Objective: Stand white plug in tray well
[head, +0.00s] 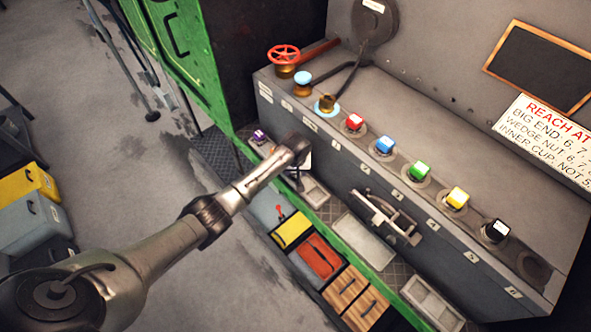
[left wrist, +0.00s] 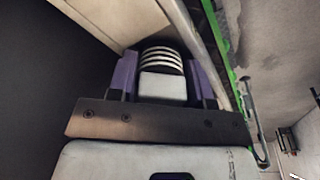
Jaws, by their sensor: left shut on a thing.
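My left gripper (left wrist: 162,78) is shut on a white plug (left wrist: 163,88) in the left wrist view. The plug has a pale block end and a dark-and-white ribbed end, and sits between the two purple fingers. In the head view my left arm reaches to the front of the grey bench, where the wrist hides most of the gripper; a bit of white shows beside it. Below it, pale tray wells (head: 367,240) line the green-edged ledge, one of them (head: 316,192) close to the gripper. I cannot tell whether the plug touches a well. My right gripper is not in view.
Coloured boxes (head: 318,257) lie below the ledge.

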